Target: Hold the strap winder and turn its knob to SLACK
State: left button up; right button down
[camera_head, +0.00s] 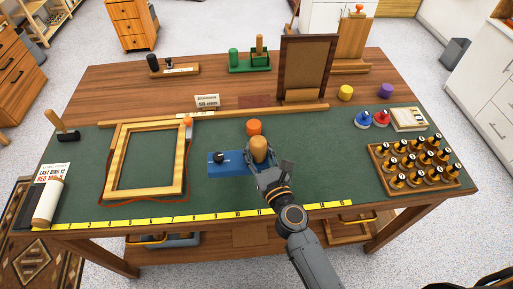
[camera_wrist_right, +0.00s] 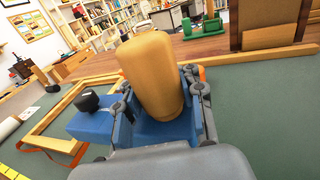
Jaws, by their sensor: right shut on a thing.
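The strap winder (camera_head: 235,170) is a blue block on the green mat, with a black knob (camera_head: 220,158) on its left part and an upright, rounded wooden grip (camera_head: 259,149) at its right end. My right gripper (camera_head: 261,166) is shut around the lower part of the wooden grip. In the right wrist view the grip (camera_wrist_right: 152,72) stands between the fingers, and the blue body (camera_wrist_right: 86,127) and knob (camera_wrist_right: 87,101) extend to the left. No SLACK mark can be read. The knob is free of any gripper. My left gripper is not in view.
A wooden frame (camera_head: 119,181) with a red strap around it lies left of the winder. An orange cylinder (camera_head: 254,127) stands just behind the grip. A yellow ruler (camera_head: 190,217) runs along the front edge.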

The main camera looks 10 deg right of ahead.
pick_arm(q)
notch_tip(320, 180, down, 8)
jog(key=b, duration=0.7)
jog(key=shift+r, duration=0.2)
pick_arm(e)
jog(key=shift+f, duration=3.75)
pick_arm(q)
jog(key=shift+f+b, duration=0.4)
jog(key=shift+b, duration=0.15)
pick_arm(e)
jog(key=shift+f, duration=0.4)
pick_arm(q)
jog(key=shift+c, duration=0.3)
